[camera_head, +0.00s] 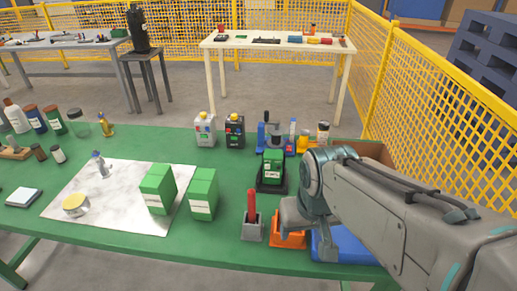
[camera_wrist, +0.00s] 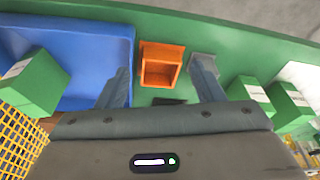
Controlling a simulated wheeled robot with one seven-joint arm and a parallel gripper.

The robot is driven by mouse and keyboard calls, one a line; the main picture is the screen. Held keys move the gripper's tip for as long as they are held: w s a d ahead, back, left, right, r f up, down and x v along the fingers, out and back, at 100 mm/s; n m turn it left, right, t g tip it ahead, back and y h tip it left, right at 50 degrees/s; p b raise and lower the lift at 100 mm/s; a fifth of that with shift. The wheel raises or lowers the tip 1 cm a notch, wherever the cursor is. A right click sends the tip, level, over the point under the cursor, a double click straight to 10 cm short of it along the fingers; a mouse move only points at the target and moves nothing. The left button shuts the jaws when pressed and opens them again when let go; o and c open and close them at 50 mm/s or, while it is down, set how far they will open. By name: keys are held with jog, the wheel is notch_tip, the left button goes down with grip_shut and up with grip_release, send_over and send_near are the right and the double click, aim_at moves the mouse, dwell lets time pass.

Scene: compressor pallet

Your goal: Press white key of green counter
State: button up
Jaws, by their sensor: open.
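The thing that looks most like the green counter (camera_head: 273,164) is a green block with a pale marking, in a dark base at the middle of the green table. I cannot make out a separate white key on it. My gripper (camera_wrist: 162,78) is open and empty, with its two fingers spread apart. In the head view it hangs below my wrist, nearer and to the right of the green block, partly hidden by my arm. In the wrist view a small dark edge shows between the fingers, mostly hidden by the gripper's body; I cannot tell what it is.
An orange bin (camera_wrist: 162,64) and a grey holder (camera_head: 252,230) with a red handle (camera_head: 251,205) stand close to my gripper. A blue tray (camera_wrist: 90,40) holds a green box (camera_wrist: 32,84). Two green boxes stand on the left. Bottles and fixtures line the back.

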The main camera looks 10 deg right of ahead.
grip_shut()
dwell(1.4)
